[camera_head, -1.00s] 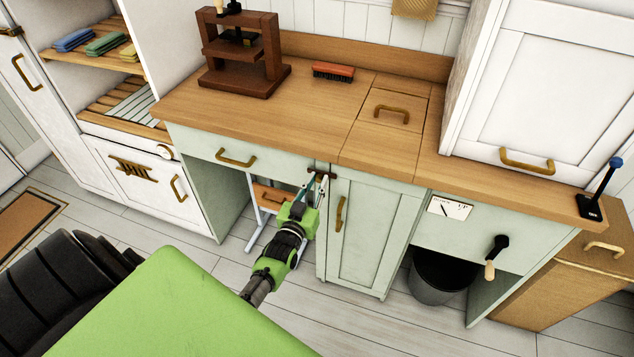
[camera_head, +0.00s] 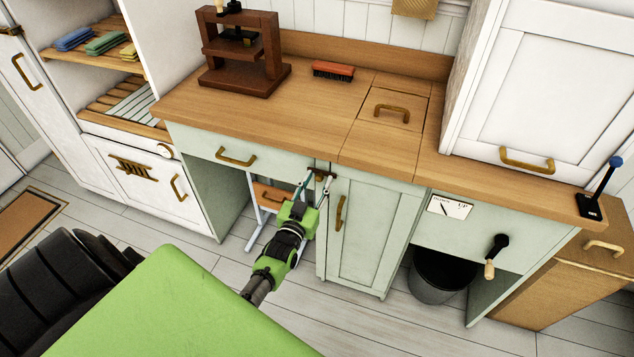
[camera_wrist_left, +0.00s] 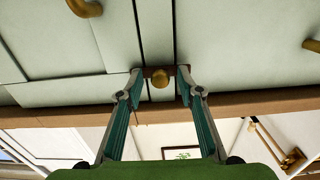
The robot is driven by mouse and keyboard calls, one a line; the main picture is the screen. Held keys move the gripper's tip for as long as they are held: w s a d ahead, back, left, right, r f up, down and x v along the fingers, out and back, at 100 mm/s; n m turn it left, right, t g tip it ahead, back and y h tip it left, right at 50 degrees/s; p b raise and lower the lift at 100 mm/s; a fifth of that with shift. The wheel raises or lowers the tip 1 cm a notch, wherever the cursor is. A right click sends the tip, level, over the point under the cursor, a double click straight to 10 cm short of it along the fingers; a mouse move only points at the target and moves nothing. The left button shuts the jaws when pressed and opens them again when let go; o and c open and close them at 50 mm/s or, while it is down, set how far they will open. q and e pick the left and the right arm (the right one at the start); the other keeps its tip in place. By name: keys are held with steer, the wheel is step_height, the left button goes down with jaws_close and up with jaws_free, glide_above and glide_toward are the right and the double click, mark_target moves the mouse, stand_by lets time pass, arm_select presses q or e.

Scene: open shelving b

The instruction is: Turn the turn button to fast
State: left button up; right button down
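The turn button is a small dark brown bar (camera_head: 321,173) with a brass knob, just under the counter edge at the top left corner of the green door (camera_head: 372,235). In the left wrist view its brass knob (camera_wrist_left: 160,79) is in the middle, and the bar lies crosswise, parallel to the counter edge. My left gripper (camera_head: 320,177) is open, with one fingertip on each side of the button; the wrist view shows both fingertips (camera_wrist_left: 160,74) by the bar's ends. I cannot tell whether they touch it. My right gripper is not in view.
The wooden counter (camera_head: 300,120) overhangs the button closely. A drawer with a brass handle (camera_head: 236,157) is to the left, above an open bay. The door handle (camera_head: 339,213) is below right. A crank (camera_head: 497,250) and a bucket (camera_head: 440,280) are farther right.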

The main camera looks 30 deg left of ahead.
arm_select(q)
steer(key=v, duration=1.2)
steer(key=shift+f, duration=0.15)
steer(key=s+d+f+m+g+h, duration=0.1)
steer(key=s+d+f+g, duration=0.3)
steer(key=f, duration=0.6)
steer(key=s+d+f+m+g+h, duration=0.1)
steer(key=s+d+f+g+h, duration=0.15)
steer(key=s+f, duration=0.55)
steer(key=s+d+f+m+g+h, duration=0.1)
steer(key=s+d+f+g, duration=0.2)
steer(key=f, duration=0.8)
steer(key=s+f+m+g, duration=0.1)
steer(key=s+f+g, duration=0.2)
steer(key=s, duration=1)
steer(key=s+d+f+m+g, duration=0.1)
steer(key=s+f+g, duration=0.3)
steer(key=s+f, duration=0.5)
steer(key=s, duration=0.3)
steer(key=shift+s+d+f, duration=0.2)
steer(key=shift+s+d, duration=0.15)
steer(key=shift+s, duration=0.05)
